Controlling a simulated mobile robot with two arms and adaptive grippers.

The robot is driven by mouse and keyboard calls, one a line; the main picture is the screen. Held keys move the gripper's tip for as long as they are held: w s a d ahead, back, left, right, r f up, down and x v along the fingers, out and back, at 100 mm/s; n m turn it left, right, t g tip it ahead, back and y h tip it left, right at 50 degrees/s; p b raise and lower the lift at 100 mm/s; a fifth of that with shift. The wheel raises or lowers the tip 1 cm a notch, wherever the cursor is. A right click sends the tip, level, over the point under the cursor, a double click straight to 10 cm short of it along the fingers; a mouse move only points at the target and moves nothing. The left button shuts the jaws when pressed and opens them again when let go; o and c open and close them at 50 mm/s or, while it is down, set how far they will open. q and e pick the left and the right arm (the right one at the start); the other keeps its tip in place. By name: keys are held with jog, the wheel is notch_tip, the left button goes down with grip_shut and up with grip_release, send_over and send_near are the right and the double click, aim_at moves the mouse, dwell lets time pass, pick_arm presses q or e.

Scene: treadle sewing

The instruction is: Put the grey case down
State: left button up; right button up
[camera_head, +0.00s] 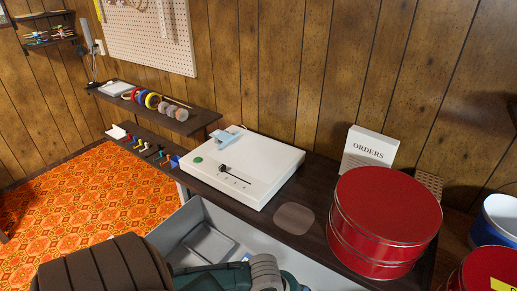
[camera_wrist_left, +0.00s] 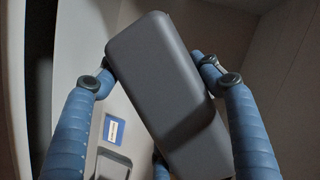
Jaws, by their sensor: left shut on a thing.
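The grey case (camera_wrist_left: 165,85) is a long, rounded dark-grey block. In the left wrist view it is tilted, and its lower end runs out of the picture. My left gripper (camera_wrist_left: 155,76) is shut on it, with blue padded fingers pressing on both sides near its upper end. Pale walls rise around it in that view. In the head view I cannot clearly make out the held case or the fingertips; my arm covers the bottom middle. My right gripper is not in view.
A pale grey open drawer or bin (camera_head: 185,217) lies below the dark counter (camera_head: 225,192); a shallow grey tray (camera_wrist_left: 112,166) and a blue label (camera_wrist_left: 114,130) show inside. A white box with a slider (camera_head: 243,165), an orders box (camera_head: 368,149) and a red tin (camera_head: 384,220) stand on the counter.

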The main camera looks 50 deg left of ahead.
pick_arm(q)
notch_tip(320, 180, down, 16)
jog(key=shift+f+b, duration=0.15)
jog(key=shift+b, duration=0.6)
jog(key=shift+f+b, duration=0.4)
jog(key=shift+f, duration=1.5)
jog(key=shift+f, duration=0.1)
jog(key=o, duration=1.4)
jog(key=shift+r, duration=0.2)
jog(key=p+v, duration=0.2)
jog(key=v, duration=1)
